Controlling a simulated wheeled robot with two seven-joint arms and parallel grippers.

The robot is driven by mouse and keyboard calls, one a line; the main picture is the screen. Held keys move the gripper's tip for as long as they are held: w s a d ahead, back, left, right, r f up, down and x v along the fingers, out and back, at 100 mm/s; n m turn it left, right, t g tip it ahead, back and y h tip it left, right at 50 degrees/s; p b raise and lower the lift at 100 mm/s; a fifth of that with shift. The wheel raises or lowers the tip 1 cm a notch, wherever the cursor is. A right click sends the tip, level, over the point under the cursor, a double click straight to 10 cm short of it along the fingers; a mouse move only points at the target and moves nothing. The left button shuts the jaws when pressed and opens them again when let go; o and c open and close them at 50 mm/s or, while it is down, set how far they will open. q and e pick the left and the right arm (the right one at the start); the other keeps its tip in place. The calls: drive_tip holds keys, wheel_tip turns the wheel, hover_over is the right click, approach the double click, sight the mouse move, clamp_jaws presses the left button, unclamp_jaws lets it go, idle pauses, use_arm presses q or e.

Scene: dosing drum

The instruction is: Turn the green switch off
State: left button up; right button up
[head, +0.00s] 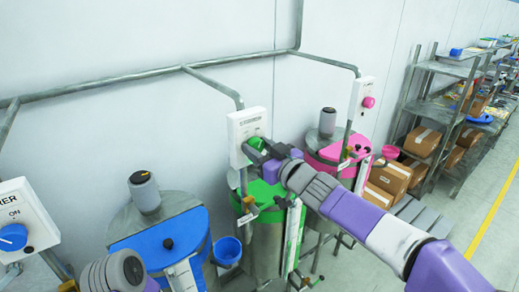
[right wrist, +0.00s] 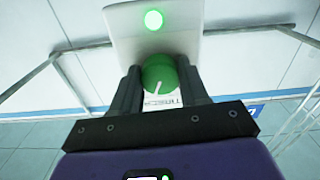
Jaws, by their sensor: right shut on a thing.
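The green switch is a round green knob (head: 256,144) on a white wall box (head: 243,126) above the green drum (head: 265,235). In the right wrist view the knob (right wrist: 158,76) shows a white pointer line slanting toward the bottom of the picture, slightly left. A green light (right wrist: 153,19) on the box is lit. My right gripper (right wrist: 158,66) has its two dark fingers on either side of the knob, shut on it; in the head view the gripper (head: 262,150) partly covers the knob. Part of my left arm shows at bottom left; its gripper is out of view.
A blue switch (head: 13,237) on a white box is at the left, and a pink switch (head: 368,102) is farther right. Blue (head: 160,240) and pink (head: 335,146) drums flank the green one. Metal shelves (head: 440,110) with cartons stand at the right.

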drive_tip(key=n+b, duration=0.1)
drive_tip(key=n, duration=0.4)
drive_tip(key=n+b, duration=0.1)
drive_tip(key=n, duration=0.4)
drive_tip(key=shift+n, duration=0.4)
idle(0.4)
drive_tip(key=o, duration=1.1)
drive_tip(key=shift+c, duration=0.2)
drive_tip(key=v, duration=0.7)
drive_tip(key=shift+s+d, duration=0.2)
